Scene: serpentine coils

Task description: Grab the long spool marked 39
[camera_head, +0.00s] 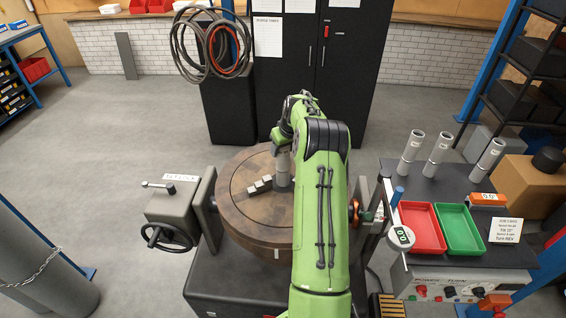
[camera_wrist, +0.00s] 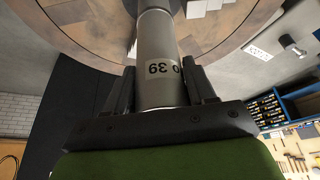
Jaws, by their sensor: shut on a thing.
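In the head view the grey spool (camera_head: 283,172) shows below my gripper (camera_head: 284,150), over the round wooden top (camera_head: 245,216). My arm hides part of that top. Whether the spool's far end touches the wood I cannot tell.
Small pale blocks (camera_head: 260,186) lie beside the spool on the wood. Three grey spools (camera_head: 410,153) stand on the dark bench at right, behind a red tray (camera_head: 422,228) and a green tray (camera_head: 458,230). A handwheel unit (camera_head: 172,215) is at left.

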